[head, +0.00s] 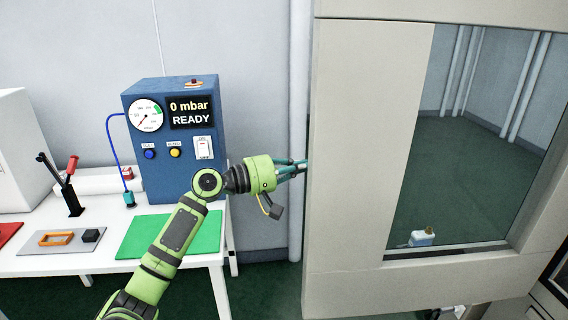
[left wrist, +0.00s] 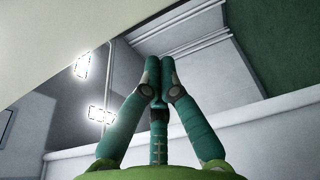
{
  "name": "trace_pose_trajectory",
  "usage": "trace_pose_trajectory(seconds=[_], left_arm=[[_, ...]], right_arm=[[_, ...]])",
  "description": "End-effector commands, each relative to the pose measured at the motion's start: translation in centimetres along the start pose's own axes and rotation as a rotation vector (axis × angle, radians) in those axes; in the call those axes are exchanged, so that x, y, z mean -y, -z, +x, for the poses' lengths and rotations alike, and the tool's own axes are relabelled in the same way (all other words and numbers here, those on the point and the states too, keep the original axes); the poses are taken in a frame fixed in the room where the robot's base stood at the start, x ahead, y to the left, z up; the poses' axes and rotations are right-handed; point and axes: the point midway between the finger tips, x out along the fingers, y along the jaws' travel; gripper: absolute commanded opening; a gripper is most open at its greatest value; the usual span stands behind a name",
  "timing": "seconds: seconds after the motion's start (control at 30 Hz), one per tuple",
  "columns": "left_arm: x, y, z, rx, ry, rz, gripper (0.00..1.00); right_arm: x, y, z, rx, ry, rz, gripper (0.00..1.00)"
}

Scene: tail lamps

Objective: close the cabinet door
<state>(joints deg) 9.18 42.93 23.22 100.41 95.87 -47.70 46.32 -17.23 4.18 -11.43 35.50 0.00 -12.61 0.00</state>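The cabinet door (head: 365,150) is a large beige panel with a glass window (head: 480,130), filling the right of the head view. Green floor and white pipes show through the window. My left gripper (head: 302,165) points right, its fingertips at the door's left edge. The head view does not settle whether they touch it or reach behind it. In the left wrist view the gripper (left wrist: 159,68) has its fingertips together with nothing visible between them. A pale panel fills the upper left there. My right gripper is not in view.
A white table (head: 60,262) stands at left with a blue gauge box (head: 175,115) reading READY, a green mat (head: 160,238) and a red-handled lever (head: 70,185). A small bottle (head: 422,238) shows at the window's lower edge. Floor shows between table and door.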

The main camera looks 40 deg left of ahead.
Motion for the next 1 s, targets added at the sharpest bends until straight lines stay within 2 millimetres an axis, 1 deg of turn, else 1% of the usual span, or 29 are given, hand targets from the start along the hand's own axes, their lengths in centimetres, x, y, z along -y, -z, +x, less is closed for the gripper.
trace_pose_trajectory(seconds=[0.03,0.2,0.4,0.8,1.0], left_arm=[[-0.1,-0.7,-0.3,0.001,0.002,-0.001,0.0],[-0.1,-2.4,-1.0,0.001,0.001,-0.002,0.0],[0.0,-3.6,-1.4,0.0,0.001,-0.001,0.0],[0.1,-3.8,-1.5,-0.001,0.0,-0.001,0.0],[-0.1,-4.2,-1.1,-0.007,0.0,-0.002,0.0]], right_arm=[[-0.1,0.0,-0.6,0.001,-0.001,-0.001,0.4],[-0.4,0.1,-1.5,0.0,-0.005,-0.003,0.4],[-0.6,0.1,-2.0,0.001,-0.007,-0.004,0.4],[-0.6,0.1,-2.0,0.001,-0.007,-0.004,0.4],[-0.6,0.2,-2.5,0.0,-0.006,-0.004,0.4]])
